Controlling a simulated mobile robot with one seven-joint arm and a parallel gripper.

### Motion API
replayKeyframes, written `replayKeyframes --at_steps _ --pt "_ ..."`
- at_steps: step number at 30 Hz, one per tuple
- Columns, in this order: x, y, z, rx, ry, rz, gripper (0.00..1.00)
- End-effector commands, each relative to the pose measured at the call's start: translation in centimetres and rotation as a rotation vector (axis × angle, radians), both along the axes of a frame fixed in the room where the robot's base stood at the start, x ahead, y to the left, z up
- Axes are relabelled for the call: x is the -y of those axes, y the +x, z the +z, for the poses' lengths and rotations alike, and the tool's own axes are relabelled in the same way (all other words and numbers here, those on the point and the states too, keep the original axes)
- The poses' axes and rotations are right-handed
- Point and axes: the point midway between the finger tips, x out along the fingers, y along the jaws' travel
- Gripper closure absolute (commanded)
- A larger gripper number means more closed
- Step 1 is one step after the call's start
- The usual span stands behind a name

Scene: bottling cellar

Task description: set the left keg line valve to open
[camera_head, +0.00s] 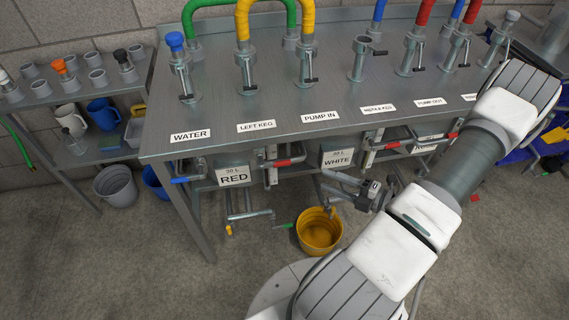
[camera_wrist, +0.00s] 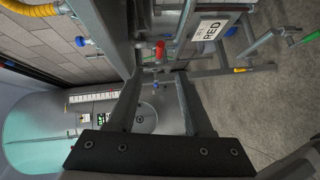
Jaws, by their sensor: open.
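The LEFT KEG label (camera_head: 256,126) is on the front edge of the steel bench. Behind it stands a grey standpipe (camera_head: 245,68) with a yellow hose on top and a small dark lever (camera_head: 249,93) pointing down along it. Below the bench edge, a red-sleeved handle (camera_head: 283,163) sits beside the RED keg sign (camera_head: 233,174). The red handle also shows in the wrist view (camera_wrist: 160,50), between and beyond the fingers. My gripper (camera_head: 350,186) is open and empty, low in front of the bench. Its fingers frame the wrist view (camera_wrist: 160,95), touching nothing I can make out.
A yellow bucket (camera_head: 319,232) stands on the floor beneath my gripper. The WHITE keg sign (camera_head: 338,158) and a blue-sleeved handle (camera_head: 188,179) are along the bench front. A shelf (camera_head: 105,150) with jugs stands left. Floor at front left is clear.

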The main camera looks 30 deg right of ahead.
Motion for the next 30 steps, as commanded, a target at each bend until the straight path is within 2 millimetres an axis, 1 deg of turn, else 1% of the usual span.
replayKeyframes --at_steps 1,12,18,21,24,30 --pt "-0.6 0.8 -0.3 0.001 0.002 0.005 0.49" --pt "-4.6 7.9 -1.5 0.002 -0.001 0.007 0.49" --pt "-6.4 11.0 -2.0 0.001 -0.002 0.005 0.49" --pt "-6.9 12.0 -2.0 0.001 -0.003 0.006 0.49" --pt "-7.2 12.7 -2.1 0.000 -0.003 0.004 0.49" --pt "-7.4 13.0 -2.1 0.000 -0.003 0.003 0.49"
